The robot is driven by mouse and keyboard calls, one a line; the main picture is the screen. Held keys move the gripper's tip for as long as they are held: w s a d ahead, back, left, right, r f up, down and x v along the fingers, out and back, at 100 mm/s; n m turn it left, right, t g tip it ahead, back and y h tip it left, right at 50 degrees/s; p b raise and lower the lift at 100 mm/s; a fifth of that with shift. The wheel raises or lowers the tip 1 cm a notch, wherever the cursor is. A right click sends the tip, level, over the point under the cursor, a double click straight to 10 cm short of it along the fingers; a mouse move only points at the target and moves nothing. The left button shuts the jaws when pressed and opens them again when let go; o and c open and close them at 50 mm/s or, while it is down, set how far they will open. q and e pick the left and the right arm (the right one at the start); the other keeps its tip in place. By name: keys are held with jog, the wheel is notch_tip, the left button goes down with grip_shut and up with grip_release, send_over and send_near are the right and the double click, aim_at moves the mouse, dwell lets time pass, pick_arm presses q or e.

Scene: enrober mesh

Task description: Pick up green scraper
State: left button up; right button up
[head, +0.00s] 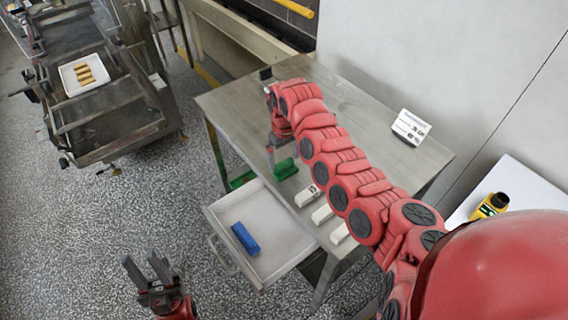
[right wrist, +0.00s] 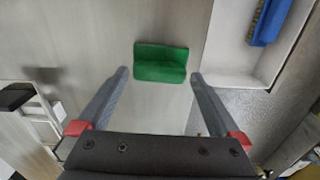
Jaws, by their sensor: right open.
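The green scraper (head: 285,169) lies on the steel table (head: 235,104) near its front edge. In the right wrist view the scraper (right wrist: 161,60) shows just ahead of the fingertips, centred between them. My right gripper (head: 280,152) points down at the table beside the scraper; its fingers (right wrist: 160,74) are apart with nothing held. In the head view my forearm hides part of the table behind it. My left gripper (head: 143,262) is open and empty over the floor at the lower left.
A pulled-out drawer (head: 287,256) holds a blue brush (head: 245,238). Several white blocks (head: 308,195) lie along the table edge. A label card (head: 411,127) stands at the table's right, and a yellow bottle (head: 490,206) further right. A cart (head: 105,112) carries a white tray (head: 70,82).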

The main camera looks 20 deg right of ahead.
jog(key=shift+w+f, duration=0.1)
jog(key=shift+f, duration=0.4)
jog(key=c, duration=1.1)
jog(key=shift+r, duration=0.1)
